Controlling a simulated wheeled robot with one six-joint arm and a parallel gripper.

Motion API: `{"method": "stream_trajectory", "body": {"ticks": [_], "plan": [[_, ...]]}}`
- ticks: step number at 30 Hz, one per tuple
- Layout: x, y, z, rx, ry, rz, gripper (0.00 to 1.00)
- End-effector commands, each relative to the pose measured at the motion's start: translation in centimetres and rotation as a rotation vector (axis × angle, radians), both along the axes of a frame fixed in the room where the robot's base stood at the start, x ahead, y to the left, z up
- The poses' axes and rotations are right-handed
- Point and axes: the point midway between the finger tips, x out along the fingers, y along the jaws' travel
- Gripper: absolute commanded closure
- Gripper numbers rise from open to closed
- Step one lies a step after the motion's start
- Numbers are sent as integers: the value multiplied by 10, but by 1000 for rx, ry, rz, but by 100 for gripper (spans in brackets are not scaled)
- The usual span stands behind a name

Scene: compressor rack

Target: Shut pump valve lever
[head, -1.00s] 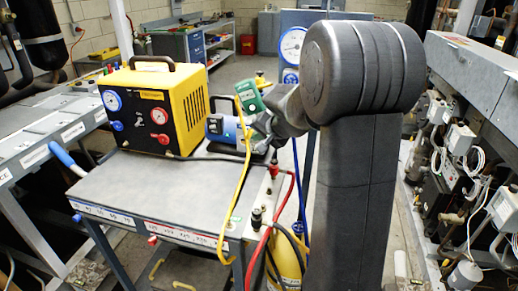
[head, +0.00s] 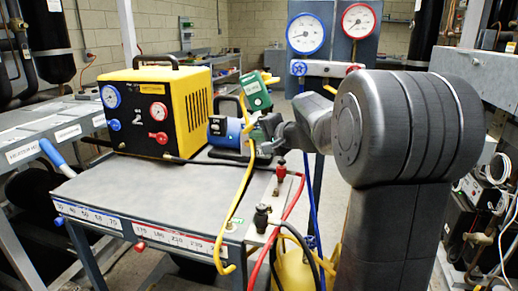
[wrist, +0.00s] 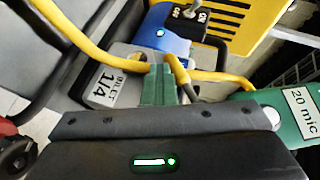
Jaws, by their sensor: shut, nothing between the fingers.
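The pump (head: 230,133), blue and grey, stands on the cart beside the yellow machine. In the wrist view the pump (wrist: 113,88) shows an "INLET 1/4" label and a blue part with a switch. My gripper (wrist: 163,84) is shut with nothing between its green fingers, which are over the pump's inlet block. It also shows at the pump in the head view (head: 268,128). A short bent yellow piece (wrist: 178,68) is right by the fingertips. I cannot tell whether it is the valve lever or whether the fingers touch it. My gripper body hides what lies below.
A green gauge (wrist: 285,108) reading "20 mic" is close on the right; it also shows above the pump (head: 257,91). A yellow hose (head: 243,190) and a red hose (head: 290,215) hang over the cart (head: 150,190). The yellow machine (head: 178,110) stands left.

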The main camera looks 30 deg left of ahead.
Motion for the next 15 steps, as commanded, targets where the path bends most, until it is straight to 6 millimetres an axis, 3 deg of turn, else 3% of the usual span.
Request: {"method": "stream_trajectory", "body": {"ticks": [12,15], "plan": [[-5,13,2,34,8,2,100],[-4,15,3,111,36,-1,100]]}}
